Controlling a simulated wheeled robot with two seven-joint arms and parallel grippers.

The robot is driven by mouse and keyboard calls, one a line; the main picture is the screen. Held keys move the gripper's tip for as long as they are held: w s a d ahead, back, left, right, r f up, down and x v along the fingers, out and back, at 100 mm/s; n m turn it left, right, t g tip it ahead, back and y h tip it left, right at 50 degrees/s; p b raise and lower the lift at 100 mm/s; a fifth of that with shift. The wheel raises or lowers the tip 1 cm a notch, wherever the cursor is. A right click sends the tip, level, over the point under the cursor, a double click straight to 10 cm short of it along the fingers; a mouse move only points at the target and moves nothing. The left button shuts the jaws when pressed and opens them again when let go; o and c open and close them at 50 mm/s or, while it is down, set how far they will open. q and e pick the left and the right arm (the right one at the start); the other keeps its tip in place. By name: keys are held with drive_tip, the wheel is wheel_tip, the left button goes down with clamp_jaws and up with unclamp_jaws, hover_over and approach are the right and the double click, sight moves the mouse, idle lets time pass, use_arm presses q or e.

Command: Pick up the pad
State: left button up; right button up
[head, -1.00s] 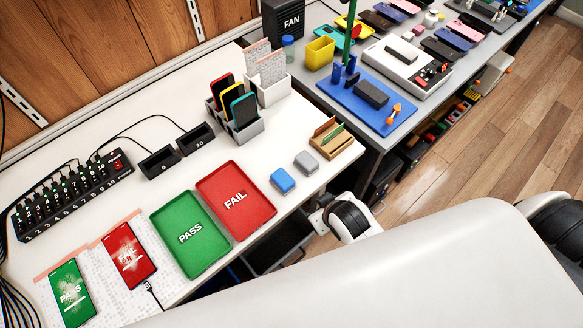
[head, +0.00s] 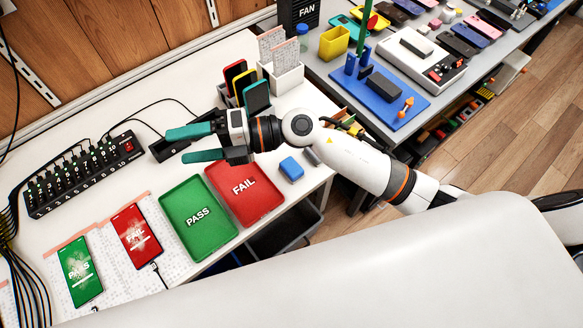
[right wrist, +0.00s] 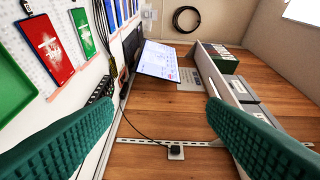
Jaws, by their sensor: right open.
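A small blue pad-like block (head: 291,168) lies on the white table just right of the red FAIL tray (head: 262,208). A grey block (head: 311,156) beside it is partly hidden by my right arm. My right gripper (head: 177,146) is open and empty above the table, left of both blocks, beyond the trays and near the black charging stands. In the right wrist view its two green fingers (right wrist: 160,112) are spread apart with nothing between them. Neither block shows in that view. My left gripper is not in view.
The green PASS tray (head: 206,238) stands beside the FAIL tray. Two phones lie on the left, one with a red screen (head: 137,235) and one green (head: 79,270). A phone rack (head: 246,97) stands behind my arm. A numbered charging hub (head: 85,175) is at left.

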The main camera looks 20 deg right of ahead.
wheel_tip(320, 180, down, 4)
drive_tip(key=s+n+g+h, duration=0.1)
drive_tip(key=n+g+h, duration=0.2)
drive_tip(key=n+h+p, duration=0.2)
drive_tip(key=h, duration=1.3)
hover_over(292, 166)
wheel_tip(292, 166, down, 15)
drive_tip(key=shift+d+f, duration=0.1)
drive_tip(key=shift+f, duration=0.1)
drive_tip(key=shift+f+p, duration=0.45)
drive_tip(key=shift+f, duration=2.25)
drive_tip(key=c, duration=1.1)
